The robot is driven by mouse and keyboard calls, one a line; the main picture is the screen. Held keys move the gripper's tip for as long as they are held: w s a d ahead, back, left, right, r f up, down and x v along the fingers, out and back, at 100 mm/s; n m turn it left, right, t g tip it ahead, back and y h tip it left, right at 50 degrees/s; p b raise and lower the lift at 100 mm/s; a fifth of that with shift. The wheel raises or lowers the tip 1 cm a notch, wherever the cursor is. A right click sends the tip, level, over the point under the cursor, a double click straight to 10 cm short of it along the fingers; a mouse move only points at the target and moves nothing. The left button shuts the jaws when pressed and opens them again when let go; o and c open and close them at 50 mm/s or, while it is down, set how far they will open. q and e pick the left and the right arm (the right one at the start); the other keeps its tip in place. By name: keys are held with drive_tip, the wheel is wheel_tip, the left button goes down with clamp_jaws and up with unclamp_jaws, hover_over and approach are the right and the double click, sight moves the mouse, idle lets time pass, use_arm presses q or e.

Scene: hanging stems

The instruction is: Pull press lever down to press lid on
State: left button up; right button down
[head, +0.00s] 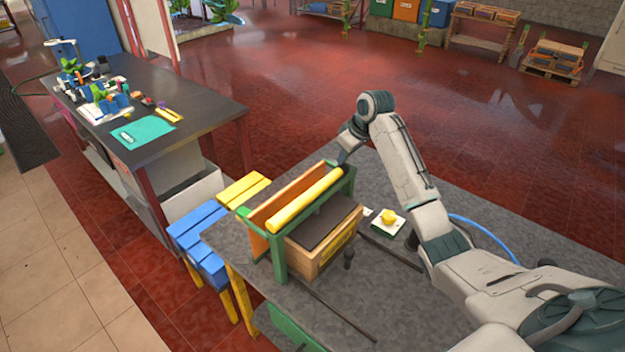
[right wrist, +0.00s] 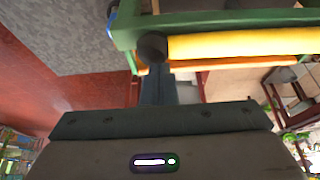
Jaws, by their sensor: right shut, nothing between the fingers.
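The press stands on the grey worktable with a green frame (head: 276,258) and a long yellow bar (head: 305,200) across its top. The bar also shows in the right wrist view (right wrist: 240,44), with a dark round end (right wrist: 152,47). Below the bar is a wooden box (head: 318,254) with a dark flat top (head: 325,226); I cannot tell whether that is the lid. My right gripper (head: 343,160) is shut and empty at the bar's far end. Its fingers (right wrist: 157,84) show close to the dark round end; contact is unclear. My left gripper is out of view.
A small white tile with a yellow piece (head: 388,216) lies right of the press, near my right arm. A dark upright knob (head: 348,254) stands before the box. Blue (head: 199,235) and yellow (head: 243,189) slatted stools stand left of the table. Another cluttered table (head: 190,107) is further left.

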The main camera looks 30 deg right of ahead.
drive_tip(key=shift+s+f, duration=0.1)
drive_tip(key=shift+f, duration=0.35)
idle(1.0)
drive_tip(key=shift+r, duration=0.15)
wheel_tip(320, 180, up, 2)
drive_tip(key=shift+r, duration=3)
